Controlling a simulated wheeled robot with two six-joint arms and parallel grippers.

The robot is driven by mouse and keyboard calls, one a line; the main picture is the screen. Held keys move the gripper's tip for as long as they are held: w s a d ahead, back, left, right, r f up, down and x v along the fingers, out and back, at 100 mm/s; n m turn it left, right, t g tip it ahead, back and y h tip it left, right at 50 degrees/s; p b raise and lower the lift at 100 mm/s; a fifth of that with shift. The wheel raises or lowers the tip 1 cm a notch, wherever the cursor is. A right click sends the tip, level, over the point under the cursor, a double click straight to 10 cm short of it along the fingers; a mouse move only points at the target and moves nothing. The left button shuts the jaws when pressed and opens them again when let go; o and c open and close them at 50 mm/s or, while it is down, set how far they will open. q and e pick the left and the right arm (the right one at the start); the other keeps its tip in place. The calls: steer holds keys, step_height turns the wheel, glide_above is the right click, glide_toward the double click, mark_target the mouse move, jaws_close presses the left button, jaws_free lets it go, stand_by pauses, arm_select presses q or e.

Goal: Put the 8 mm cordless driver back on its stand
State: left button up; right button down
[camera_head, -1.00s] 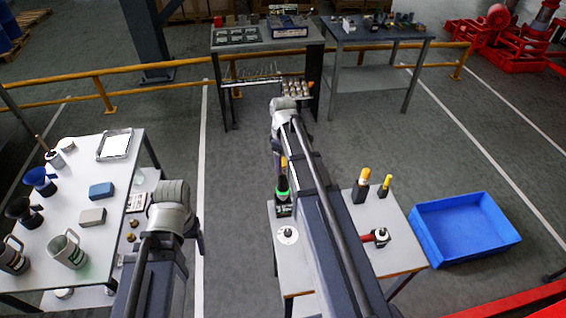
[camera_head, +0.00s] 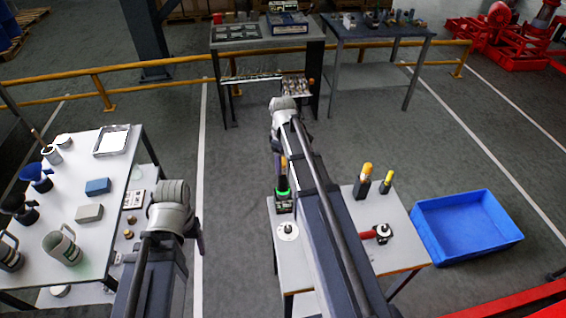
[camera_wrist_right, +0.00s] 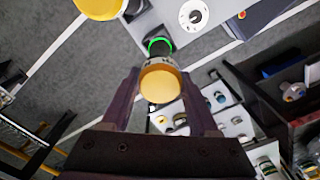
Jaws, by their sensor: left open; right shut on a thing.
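The driver (camera_wrist_right: 160,82) has a yellow rounded end and sits between the fingers of my right gripper (camera_wrist_right: 158,98), which is shut on it. A bright green ring (camera_wrist_right: 157,44) shows just beyond it. In the head view the green ring (camera_head: 283,191) lies above a black block-like base, likely the stand (camera_head: 283,206), on the small table's left edge. My right arm covers part of them, and I cannot tell whether the driver is seated or held just above. My left gripper (camera_head: 200,242) is open and empty, hanging between the tables.
The small table (camera_head: 405,235) also carries two yellow-topped tools (camera_head: 366,172) (camera_head: 387,182), a white disc (camera_head: 288,231) and a red-and-black tool (camera_head: 378,234). A blue crate (camera_head: 465,258) stands right. A table with jugs and a tray (camera_head: 112,141) stands left.

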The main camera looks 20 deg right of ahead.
steer(key=shift+f+b, duration=1)
stand_by(0.6)
steer(key=shift+c, duration=0.3)
jaws_free()
step_height(320, 180, up, 8)
steer(key=p, duration=0.8)
steer(key=shift+f, duration=0.1)
